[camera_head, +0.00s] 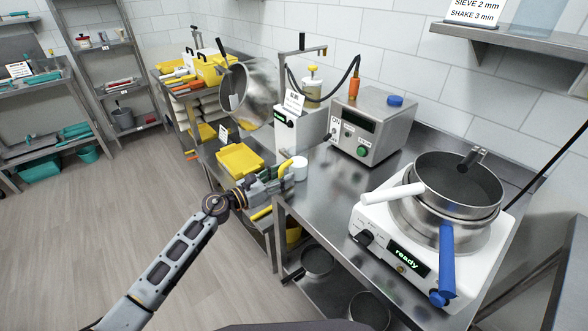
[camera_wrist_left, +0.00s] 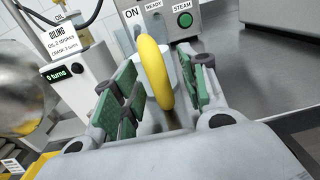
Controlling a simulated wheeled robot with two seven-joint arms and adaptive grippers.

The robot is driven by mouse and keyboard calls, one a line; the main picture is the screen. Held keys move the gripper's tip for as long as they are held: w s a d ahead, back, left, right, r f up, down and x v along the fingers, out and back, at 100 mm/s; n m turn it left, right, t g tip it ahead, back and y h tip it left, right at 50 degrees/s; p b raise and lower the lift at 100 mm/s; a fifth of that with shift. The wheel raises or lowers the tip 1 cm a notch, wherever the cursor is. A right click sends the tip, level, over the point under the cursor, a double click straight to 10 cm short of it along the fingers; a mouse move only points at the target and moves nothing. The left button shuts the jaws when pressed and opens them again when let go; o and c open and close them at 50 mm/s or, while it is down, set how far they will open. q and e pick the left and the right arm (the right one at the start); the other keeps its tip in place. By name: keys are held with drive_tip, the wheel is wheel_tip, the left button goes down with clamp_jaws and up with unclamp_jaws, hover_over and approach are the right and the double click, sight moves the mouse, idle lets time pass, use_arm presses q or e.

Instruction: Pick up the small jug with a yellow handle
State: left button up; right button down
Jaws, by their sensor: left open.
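The small jug (camera_head: 300,168) is white with a curved yellow handle (camera_head: 285,167) and stands near the left edge of the steel counter. My left gripper (camera_head: 279,182) is beside it on the handle side. In the left wrist view the yellow handle (camera_wrist_left: 155,72) rises between the open green-padded fingers of my left gripper (camera_wrist_left: 163,85). I cannot tell whether a finger touches the handle. My right gripper is in neither view.
The steel counter (camera_head: 325,200) holds a steam box (camera_head: 372,128) behind the jug and a white device with a dark pan (camera_head: 458,180) to the right. A yellow tray (camera_head: 239,160) and a steel drum (camera_head: 250,95) are to the left.

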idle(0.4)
use_arm(q)
clamp_jaws()
